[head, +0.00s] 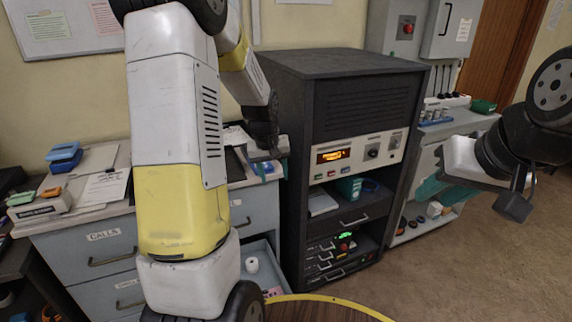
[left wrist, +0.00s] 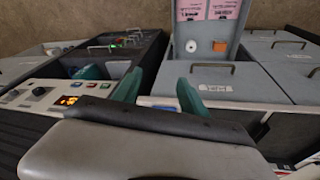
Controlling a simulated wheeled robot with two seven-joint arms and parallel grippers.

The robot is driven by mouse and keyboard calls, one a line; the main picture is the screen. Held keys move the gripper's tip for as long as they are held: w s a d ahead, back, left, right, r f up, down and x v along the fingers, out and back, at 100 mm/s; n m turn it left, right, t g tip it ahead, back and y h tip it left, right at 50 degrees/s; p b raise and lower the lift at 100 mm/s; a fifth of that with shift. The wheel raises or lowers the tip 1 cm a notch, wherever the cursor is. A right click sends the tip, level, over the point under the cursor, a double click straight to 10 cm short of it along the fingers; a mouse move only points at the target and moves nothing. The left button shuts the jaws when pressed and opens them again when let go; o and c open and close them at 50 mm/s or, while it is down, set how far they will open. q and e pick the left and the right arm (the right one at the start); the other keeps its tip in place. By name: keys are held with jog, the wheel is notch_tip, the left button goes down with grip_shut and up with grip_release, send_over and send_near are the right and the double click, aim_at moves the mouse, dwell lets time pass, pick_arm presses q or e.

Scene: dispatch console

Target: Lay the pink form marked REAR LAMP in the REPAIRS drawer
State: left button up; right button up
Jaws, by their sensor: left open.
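In the left wrist view, two pink forms (left wrist: 190,10) and (left wrist: 224,8) lie side by side in an open grey drawer (left wrist: 180,68). Their print is too small to read, so I cannot tell which is marked REAR LAMP. The drawer also shows in the head view (head: 272,254), partly hidden by my left arm. A label on a drawer front (left wrist: 210,88) is unreadable. My left gripper (left wrist: 158,92) is open and empty, its teal fingers apart; in the head view it is beside the console cabinet (head: 268,170). My right gripper (head: 432,188) is at the right, fingers partly hidden.
A white cylinder (left wrist: 191,46) and an orange item (left wrist: 221,45) are in the open drawer. The dark console rack (head: 340,90) stands between my grippers. Papers and a blue stapler-like item (head: 65,155) lie on the left cabinet top. Floor at the right is clear.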

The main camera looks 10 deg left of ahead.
pick_arm(q)
jog(key=s+d+r+m+t+h, duration=0.1)
jog(key=s+d+r, duration=0.1)
jog(key=s+r, duration=0.45)
jog(key=s+d+r+m+t, duration=0.1)
jog(key=s+d+r, duration=0.2)
jog(key=s+r, duration=0.4)
jog(key=s+d+r+m, duration=0.1)
jog(key=s+r, duration=0.1)
jog(key=s, duration=0.3)
jog(key=s+d+r+m+t, duration=0.1)
jog(key=s+r, duration=0.1)
jog(key=s, duration=0.4)
jog(key=shift+s+d+m+h, duration=0.25)
jog(key=shift+m+h, duration=0.05)
jog(key=shift+h, duration=0.1)
